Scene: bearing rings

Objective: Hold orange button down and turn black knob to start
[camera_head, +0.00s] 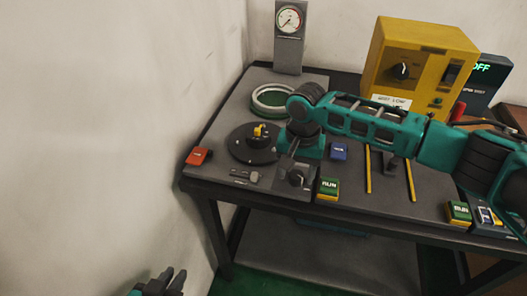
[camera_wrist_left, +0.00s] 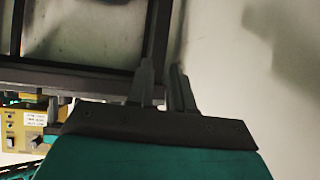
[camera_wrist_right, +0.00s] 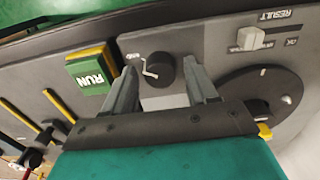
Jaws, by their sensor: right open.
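An orange-red button block (camera_head: 197,155) sits at the table's left front corner. A black knob (camera_head: 296,177) is on a grey panel at the front edge. It also shows in the right wrist view (camera_wrist_right: 162,69), just beyond and between the fingertips, apart from them. My right gripper (camera_head: 291,151) is open and empty, pointing down above the panel behind the knob; it also shows in the right wrist view (camera_wrist_right: 160,80). My left gripper (camera_head: 174,277) is low at the bottom of the head view, off the table. In the left wrist view (camera_wrist_left: 163,70) its fingers are a little apart and empty.
A black disc with a yellow part (camera_head: 252,143) and a ring on a green pad (camera_head: 272,99) lie left of my right arm. A green RUN button (camera_head: 328,188) is right of the knob. A yellow box with its own black knob (camera_head: 420,65) and a gauge (camera_head: 289,35) stand behind.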

